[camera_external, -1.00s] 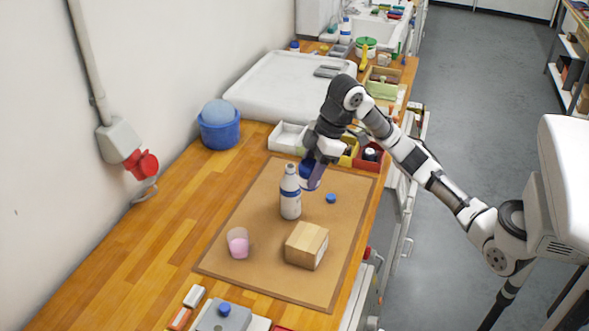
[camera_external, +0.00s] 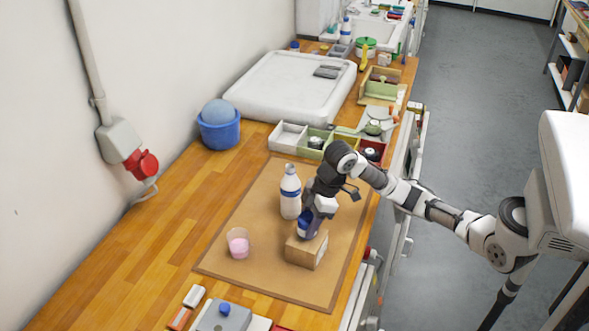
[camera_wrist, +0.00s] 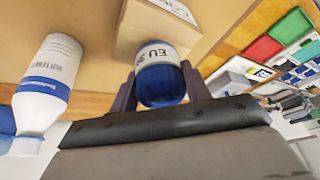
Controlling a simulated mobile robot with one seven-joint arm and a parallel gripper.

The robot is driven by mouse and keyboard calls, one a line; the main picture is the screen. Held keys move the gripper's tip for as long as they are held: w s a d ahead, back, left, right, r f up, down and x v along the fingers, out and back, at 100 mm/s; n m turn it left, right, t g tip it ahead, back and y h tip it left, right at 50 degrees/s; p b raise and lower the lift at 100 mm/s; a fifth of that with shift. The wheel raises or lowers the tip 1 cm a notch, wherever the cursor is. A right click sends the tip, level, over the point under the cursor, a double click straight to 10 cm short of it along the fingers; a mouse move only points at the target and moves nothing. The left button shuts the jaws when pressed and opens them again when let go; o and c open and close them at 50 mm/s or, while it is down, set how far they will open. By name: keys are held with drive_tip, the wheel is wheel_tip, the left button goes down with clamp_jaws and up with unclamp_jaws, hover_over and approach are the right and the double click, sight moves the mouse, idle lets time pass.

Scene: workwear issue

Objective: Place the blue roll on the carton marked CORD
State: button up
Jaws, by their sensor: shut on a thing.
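The blue roll (camera_external: 305,224), with a white band, is between the fingers of my gripper (camera_external: 308,229). In the wrist view the roll (camera_wrist: 161,84) sits between both dark fingers, and its band shows letters like "EU". The cardboard carton (camera_external: 303,252) stands on the brown mat, directly below the roll. In the wrist view the carton (camera_wrist: 140,35) is just beyond the roll, with partly cut-off lettering on one face. The roll's lower edge is at or just above the carton's top; I cannot tell if they touch.
A white bottle with a blue band (camera_external: 290,195) stands close left of my gripper. A cup of pink stuff (camera_external: 238,243) stands left of the carton. Sorting bins (camera_external: 288,137) line the mat's far edge. The mat's front right part is clear.

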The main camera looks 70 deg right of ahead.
drive_tip(key=shift+f, duration=0.35)
drive_tip(key=shift+f, duration=0.2)
drive_tip(key=o, duration=1)
drive_tip(key=shift+r, duration=0.15)
drive_tip(key=b+v, duration=0.1)
drive_tip(key=v, duration=1.1)
drive_tip(key=shift+b, duration=0.3)
